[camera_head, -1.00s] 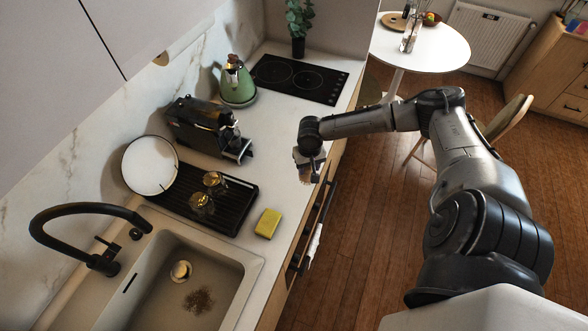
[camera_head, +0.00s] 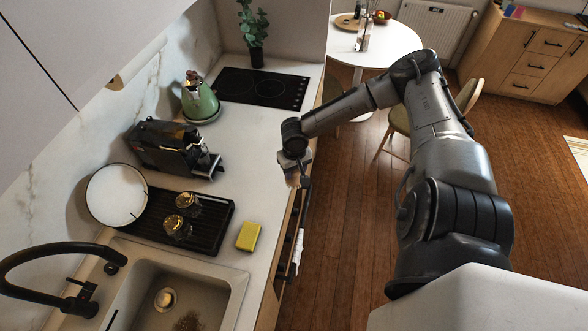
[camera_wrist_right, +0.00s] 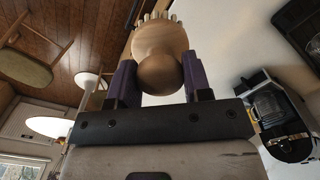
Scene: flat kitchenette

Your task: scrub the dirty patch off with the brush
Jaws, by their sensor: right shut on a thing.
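The dirty patch (camera_head: 188,321) is a brown speckled spot on the floor of the sink (camera_head: 237,278), at the bottom edge of the head view and partly cut off. My right gripper (camera_head: 294,176) hangs over the front edge of the counter, beyond the sponge and away from the sink. In the right wrist view its purple-padded fingers (camera_wrist_right: 158,82) are shut on the brush (camera_wrist_right: 158,42), a round wooden head with a knob and pale bristles. The brush is small and mostly hidden in the head view. My left gripper is not in view.
A yellow sponge (camera_head: 248,236) lies on the counter beside the black drying rack (camera_head: 218,226), which holds two glasses and a white plate (camera_head: 116,195). The black faucet (camera_head: 50,250) arches near the sink. A coffee machine (camera_head: 165,147) and green kettle (camera_head: 199,101) stand further back.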

